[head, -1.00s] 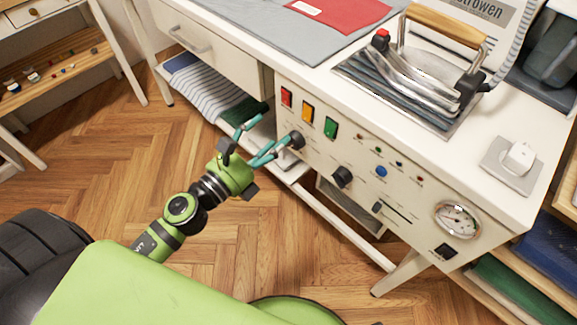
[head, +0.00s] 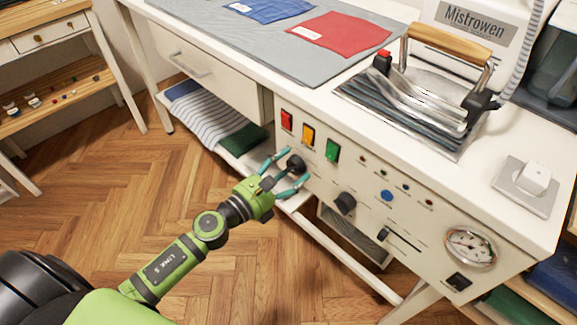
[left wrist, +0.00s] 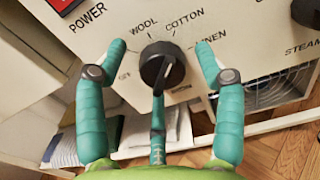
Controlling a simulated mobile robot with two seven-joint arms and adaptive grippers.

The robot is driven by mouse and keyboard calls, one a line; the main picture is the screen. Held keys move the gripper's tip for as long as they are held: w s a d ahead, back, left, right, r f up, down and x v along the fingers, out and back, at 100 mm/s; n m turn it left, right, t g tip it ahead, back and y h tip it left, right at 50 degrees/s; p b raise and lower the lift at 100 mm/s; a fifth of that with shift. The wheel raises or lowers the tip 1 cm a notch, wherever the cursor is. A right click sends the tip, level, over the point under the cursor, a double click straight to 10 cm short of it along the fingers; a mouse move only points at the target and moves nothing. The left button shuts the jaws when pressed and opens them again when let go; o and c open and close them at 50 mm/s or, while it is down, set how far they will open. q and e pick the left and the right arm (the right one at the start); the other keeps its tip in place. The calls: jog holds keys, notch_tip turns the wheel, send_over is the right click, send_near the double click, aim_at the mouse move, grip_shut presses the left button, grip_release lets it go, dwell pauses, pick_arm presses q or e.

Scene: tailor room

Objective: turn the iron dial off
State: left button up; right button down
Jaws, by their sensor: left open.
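The black iron dial (head: 296,164) is on the white front panel of the ironing station, below the red, orange and green switches. In the left wrist view the dial (left wrist: 160,62) is near the middle, ringed by labels including WOOL, COTTON and LINEN. A label to its left is partly hidden. I cannot tell for sure which label its ridge points to. My left gripper (head: 285,172) is open around the dial. In the left wrist view its teal fingers (left wrist: 161,50) are on the dial's left and right, apart from it, with a third finger below. My right gripper is not in view.
A second black knob (head: 345,203), a slider (head: 384,234) and a gauge (head: 470,246) are on the same panel. The iron (head: 432,90) rests on the tabletop above. A lower shelf with folded cloth (head: 208,116) is left of the panel. The floor at left is clear.

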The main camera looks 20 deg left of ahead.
pick_arm(q)
jog(key=c, duration=1.1)
jog(key=shift+w, duration=0.1)
jog(key=shift+r, duration=0.1)
